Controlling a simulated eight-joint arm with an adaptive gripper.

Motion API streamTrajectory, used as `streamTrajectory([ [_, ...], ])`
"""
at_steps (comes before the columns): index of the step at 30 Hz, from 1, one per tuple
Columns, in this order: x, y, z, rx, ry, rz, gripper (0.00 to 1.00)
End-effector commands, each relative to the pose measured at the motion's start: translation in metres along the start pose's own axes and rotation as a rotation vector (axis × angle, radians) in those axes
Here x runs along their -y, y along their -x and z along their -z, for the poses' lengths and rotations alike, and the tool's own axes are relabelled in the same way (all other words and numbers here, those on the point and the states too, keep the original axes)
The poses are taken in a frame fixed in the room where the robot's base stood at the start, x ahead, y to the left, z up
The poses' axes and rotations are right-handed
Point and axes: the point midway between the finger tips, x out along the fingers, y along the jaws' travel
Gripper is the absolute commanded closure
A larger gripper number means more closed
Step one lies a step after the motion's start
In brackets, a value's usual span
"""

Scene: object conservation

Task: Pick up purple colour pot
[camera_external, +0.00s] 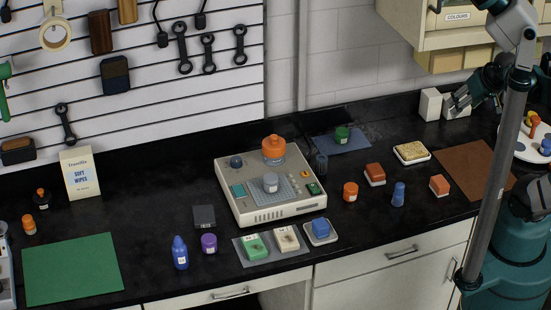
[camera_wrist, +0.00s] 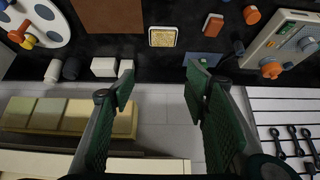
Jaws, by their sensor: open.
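The purple pot (camera_external: 209,243) is a small round pot with a pale label. It stands upright on the black worktop in the external view, between a blue bottle (camera_external: 180,253) and the mat with the green and cream blocks. I do not see it in the wrist view. My gripper (camera_external: 458,103) is at the back right, near the white blocks and far from the pot. In the wrist view my gripper (camera_wrist: 160,82) shows two dark green fingers spread wide, with nothing between them.
A beige machine (camera_external: 268,214) with an orange-topped jar (camera_external: 273,149) stands mid-worktop. White blocks (camera_external: 430,104) stand near my gripper, below a wall cabinet (camera_external: 470,25). A green mat (camera_external: 72,270) lies bare at left.

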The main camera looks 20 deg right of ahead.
Motion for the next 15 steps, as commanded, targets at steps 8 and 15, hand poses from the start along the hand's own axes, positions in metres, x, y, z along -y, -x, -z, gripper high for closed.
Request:
streamTrajectory([
  [8,0.017,-0.003,0.02,0.021,0.047,0.023,0.54],
  [15,0.048,-0.01,0.049,0.058,0.126,0.06,0.54],
])
